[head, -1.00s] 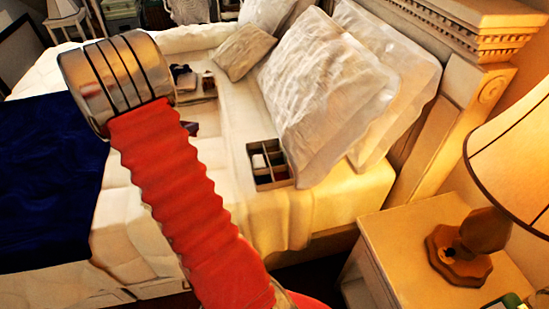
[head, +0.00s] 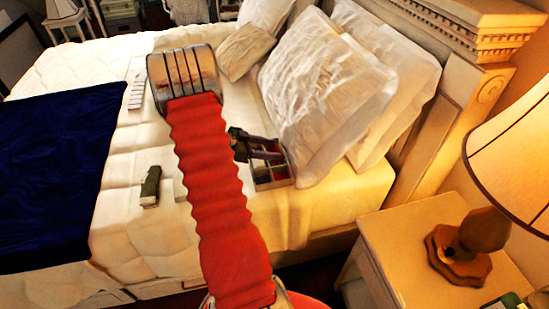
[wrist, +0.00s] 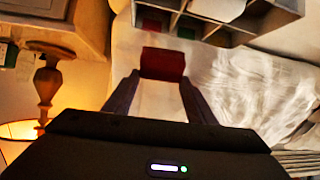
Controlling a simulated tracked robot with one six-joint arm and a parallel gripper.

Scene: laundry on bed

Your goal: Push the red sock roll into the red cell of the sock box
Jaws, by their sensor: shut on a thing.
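The red sock roll (wrist: 162,62) is held between the two fingertips of my gripper (wrist: 160,76) in the wrist view. The sock box (wrist: 238,38) is a grey divided box at the top of the wrist view, just beyond the roll. A green patch (wrist: 153,20) shows in one cell.
Large white pillows (head: 320,95) lean close behind the box. A green object (head: 150,186) lies on the bed beside a dark blue blanket (head: 50,170). A nightstand (head: 400,240) with a lamp (head: 465,245) stands at the right.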

